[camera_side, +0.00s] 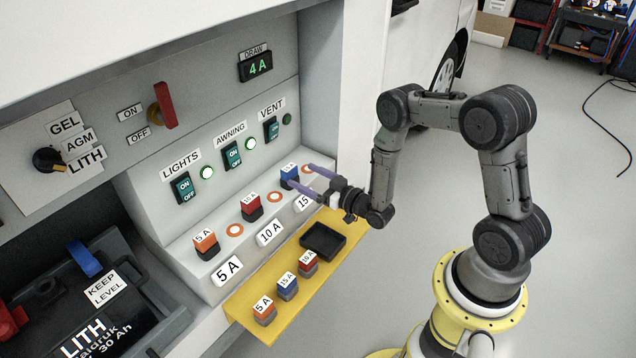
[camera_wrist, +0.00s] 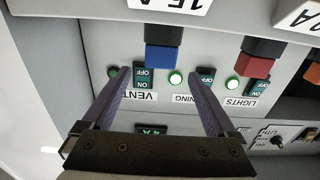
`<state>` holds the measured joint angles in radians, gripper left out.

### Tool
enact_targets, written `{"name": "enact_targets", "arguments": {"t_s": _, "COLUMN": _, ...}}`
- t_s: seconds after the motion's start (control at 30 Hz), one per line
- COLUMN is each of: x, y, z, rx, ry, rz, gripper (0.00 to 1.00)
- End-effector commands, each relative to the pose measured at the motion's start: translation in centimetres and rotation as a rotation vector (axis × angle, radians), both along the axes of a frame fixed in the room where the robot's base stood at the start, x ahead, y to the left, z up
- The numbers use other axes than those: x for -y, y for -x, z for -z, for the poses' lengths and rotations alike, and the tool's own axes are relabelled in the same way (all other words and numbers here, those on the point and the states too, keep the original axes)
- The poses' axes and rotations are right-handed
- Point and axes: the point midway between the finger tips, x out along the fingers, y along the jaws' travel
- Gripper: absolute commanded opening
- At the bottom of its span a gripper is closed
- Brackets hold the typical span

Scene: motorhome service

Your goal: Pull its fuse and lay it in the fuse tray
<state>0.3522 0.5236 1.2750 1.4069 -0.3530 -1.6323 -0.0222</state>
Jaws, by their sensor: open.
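My gripper (camera_side: 302,174) is open and empty at the blue 15 A fuse (camera_side: 289,174) on the ledge. In the wrist view, the blue fuse (camera_wrist: 162,56) lies between the lines of the two fingers, just beyond their tips; no contact shows. A red 10 A fuse (camera_side: 251,205) and an orange 5 A fuse (camera_side: 206,243) stand in their black holders further left. The empty black tray (camera_side: 323,239) sits on the yellow shelf (camera_side: 262,286). The VENT lamp (camera_side: 287,119) is dark; the LIGHTS lamp (camera_side: 207,173) and AWNING lamp (camera_side: 250,144) glow green. The display (camera_side: 255,66) reads 4 A.
Spare fuses stand on the yellow shelf: orange 5 A (camera_side: 264,308), blue 15 A (camera_side: 287,284) and red 10 A (camera_side: 308,261). Rocker switches (camera_side: 232,155) sit above the ledge. A red-handled switch (camera_side: 163,105) and a battery (camera_side: 100,310) are at left.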

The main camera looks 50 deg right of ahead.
Motion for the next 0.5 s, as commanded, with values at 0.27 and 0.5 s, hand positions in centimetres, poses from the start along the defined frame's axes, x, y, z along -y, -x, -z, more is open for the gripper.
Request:
{"name": "enact_targets", "arguments": {"t_s": 0.27, "x": -0.1, "y": -5.1, "z": 0.0, "rx": 0.000, "ry": 0.001, "rz": -0.002, "gripper": 0.93}}
{"name": "enact_targets", "arguments": {"t_s": 0.5, "x": -0.1, "y": -8.2, "z": 0.0, "rx": 0.000, "ry": 0.000, "rz": -0.001, "gripper": 0.93}}
